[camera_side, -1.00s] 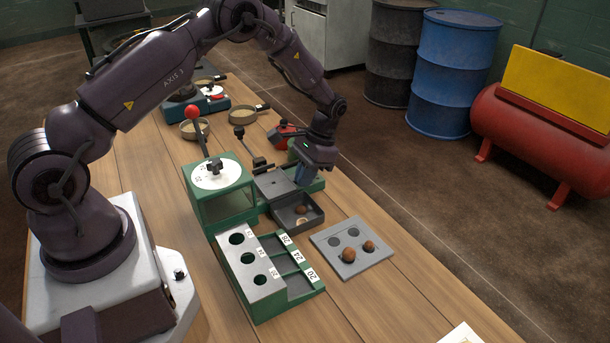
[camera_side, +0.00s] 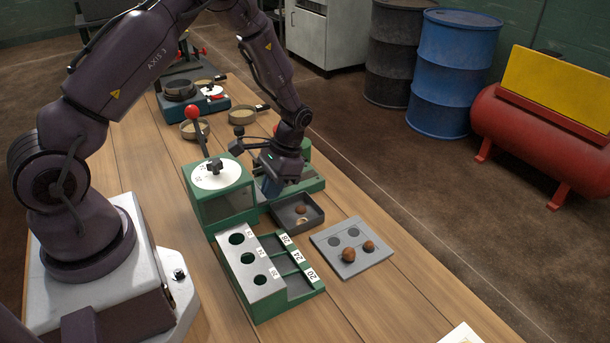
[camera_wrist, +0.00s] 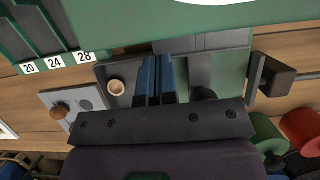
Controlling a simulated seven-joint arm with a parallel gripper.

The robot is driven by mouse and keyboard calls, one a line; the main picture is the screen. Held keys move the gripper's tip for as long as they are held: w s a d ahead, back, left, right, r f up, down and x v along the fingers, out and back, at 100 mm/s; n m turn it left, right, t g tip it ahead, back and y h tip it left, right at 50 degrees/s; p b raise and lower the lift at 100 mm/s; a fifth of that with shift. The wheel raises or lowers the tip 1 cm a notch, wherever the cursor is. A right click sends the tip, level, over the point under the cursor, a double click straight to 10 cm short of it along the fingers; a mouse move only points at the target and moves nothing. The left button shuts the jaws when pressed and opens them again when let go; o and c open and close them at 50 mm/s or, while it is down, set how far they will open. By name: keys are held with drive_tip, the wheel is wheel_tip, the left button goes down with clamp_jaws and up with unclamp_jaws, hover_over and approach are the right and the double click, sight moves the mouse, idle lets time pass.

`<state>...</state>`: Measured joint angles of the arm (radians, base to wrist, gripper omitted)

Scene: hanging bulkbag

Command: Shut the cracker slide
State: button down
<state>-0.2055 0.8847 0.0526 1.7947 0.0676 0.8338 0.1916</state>
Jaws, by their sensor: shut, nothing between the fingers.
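The cracker is a green frame (camera_side: 228,208) with a white dial and a red-knobbed lever. Its grey slide (camera_wrist: 218,72) shows in the wrist view just right of my fingers; in the side view my gripper hides most of it. In the wrist view the blue fingertips (camera_wrist: 156,62) lie together beside the slide, close to the dark tray. I cannot tell whether they touch the slide.
The dark tray (camera_side: 311,213) holds a brown nut and a pale shell piece. A grey plate (camera_side: 372,253) with round hollows carries two nuts. A green sorting rack (camera_side: 265,304), numbered 20, 24 and 28, stands in front. Bowls (camera_side: 243,117) stand behind.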

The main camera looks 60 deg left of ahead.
sight(288, 192)
drive_tip(key=shift+f, duration=0.1)
drive_tip(key=w, duration=0.4)
drive_tip(key=shift+w, duration=0.2)
drive_tip(key=w+a+v, duration=0.1)
drive_tip(key=v, duration=0.9)
drive_tip(key=x, duration=1)
drive_tip(key=shift+w, duration=0.2)
drive_tip(key=shift+s, duration=0.1)
drive_tip(key=shift+s, duration=2.4)
